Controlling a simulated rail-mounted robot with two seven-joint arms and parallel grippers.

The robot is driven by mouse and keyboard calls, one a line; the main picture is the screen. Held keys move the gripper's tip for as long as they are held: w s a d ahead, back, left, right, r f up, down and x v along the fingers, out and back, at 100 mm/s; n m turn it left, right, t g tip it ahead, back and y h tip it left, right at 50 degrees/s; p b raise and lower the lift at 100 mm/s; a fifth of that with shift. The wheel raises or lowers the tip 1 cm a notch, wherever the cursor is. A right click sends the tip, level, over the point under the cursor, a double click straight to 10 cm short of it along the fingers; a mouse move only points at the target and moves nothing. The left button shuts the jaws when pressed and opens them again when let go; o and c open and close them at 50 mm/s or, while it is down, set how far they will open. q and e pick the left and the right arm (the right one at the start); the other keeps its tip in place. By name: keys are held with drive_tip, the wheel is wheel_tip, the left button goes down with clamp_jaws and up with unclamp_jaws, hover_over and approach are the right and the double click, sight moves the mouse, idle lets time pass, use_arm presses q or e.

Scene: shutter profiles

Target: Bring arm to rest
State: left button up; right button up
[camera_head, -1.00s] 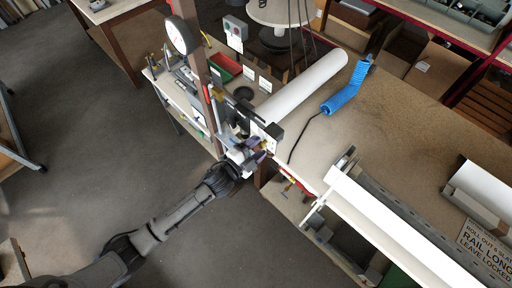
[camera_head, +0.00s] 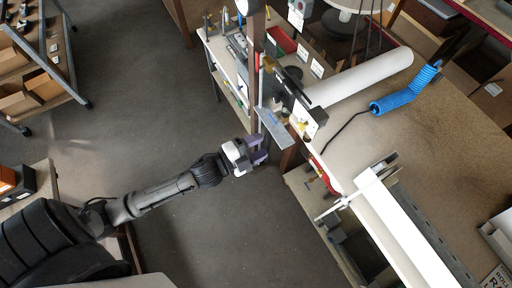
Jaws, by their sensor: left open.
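My left arm comes in from the lower left, and its gripper (camera_head: 261,149) hangs over the grey floor at the middle of the view. The gripper has a white body and purple fingers. The fingers are apart and I see nothing held between them. The gripper is just left of the front edge of the workbench (camera_head: 455,135) and below the brown post with a grey bracket in the picture. My right gripper is not in view.
A white roll (camera_head: 360,78) and a blue coiled hose (camera_head: 408,90) lie on the bench. A long white profile (camera_head: 405,235) runs along its front edge. A shelf cart (camera_head: 62,75) with boxes stands at upper left. Grey floor (camera_head: 140,110) around my arm is clear.

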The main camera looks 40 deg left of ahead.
use_arm(q)
drive_tip(key=shift+s+a, duration=0.1)
drive_tip(key=shift+s, duration=0.15)
idle(0.3)
drive_tip(key=s+a+f+n+g+y, duration=0.4)
drive_tip(key=a+f+n+g+y, duration=0.25)
drive_tip(key=n+y, duration=0.3)
drive_tip(key=s+d+r+n+g+h+p, duration=0.1)
drive_tip(key=s+d+n+g+p, duration=0.1)
drive_tip(key=s, duration=0.6)
drive_tip(key=s+d+r+n+g+h+p, duration=0.2)
drive_tip(key=s+d+n+g+p, duration=0.1)
drive_tip(key=s, duration=0.5)
drive_tip(key=shift+s+d+g+p, duration=0.3)
drive_tip(key=shift+d+g, duration=0.45)
drive_tip(key=shift+d, duration=0.2)
